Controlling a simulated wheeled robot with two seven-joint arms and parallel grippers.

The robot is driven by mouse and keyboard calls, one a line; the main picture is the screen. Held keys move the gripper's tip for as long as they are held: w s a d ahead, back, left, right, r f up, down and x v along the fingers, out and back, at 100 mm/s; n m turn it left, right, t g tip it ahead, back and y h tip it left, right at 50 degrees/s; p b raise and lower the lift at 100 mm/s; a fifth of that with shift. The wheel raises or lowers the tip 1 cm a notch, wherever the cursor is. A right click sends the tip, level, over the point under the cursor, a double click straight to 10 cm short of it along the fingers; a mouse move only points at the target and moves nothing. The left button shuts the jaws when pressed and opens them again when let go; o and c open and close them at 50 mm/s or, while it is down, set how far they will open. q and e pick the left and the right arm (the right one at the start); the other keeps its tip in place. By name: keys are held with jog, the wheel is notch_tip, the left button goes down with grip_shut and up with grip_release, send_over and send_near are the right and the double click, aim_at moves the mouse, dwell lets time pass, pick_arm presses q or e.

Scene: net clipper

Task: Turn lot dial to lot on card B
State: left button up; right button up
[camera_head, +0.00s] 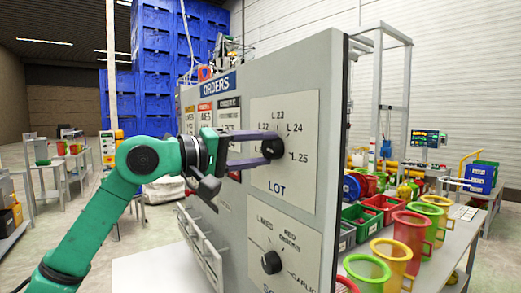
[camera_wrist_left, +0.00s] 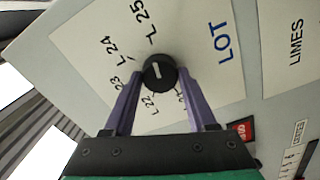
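The lot dial (camera_head: 272,147) is a round black knob on the LOT plate (camera_head: 285,190) of a grey upright panel. Labels L 22 to L 25 are readable around it in the head view. My left gripper (camera_head: 262,150) has its two purple fingers on either side of the dial. The left wrist view shows the dial (camera_wrist_left: 159,72) between the fingertips, with a short white mark on its face. I cannot tell whether the fingers press on it. Order cards (camera_head: 229,115) hang under the ORDERS sign; their small text is not readable. My right gripper is out of view.
A second black dial (camera_head: 271,262) sits lower on the same panel. A wire rack (camera_head: 200,245) projects from the panel's left lower part. Coloured cups (camera_head: 392,259) and bins (camera_head: 381,203) stand on a table at the right. Blue crates (camera_head: 155,50) are stacked behind.

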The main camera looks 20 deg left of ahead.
pick_arm(q)
jog(key=o, duration=0.4)
jog(key=b+v, duration=0.6)
jog(key=v, duration=0.8)
jog(key=shift+s+a, duration=0.1)
jog(key=shift+s, duration=0.1)
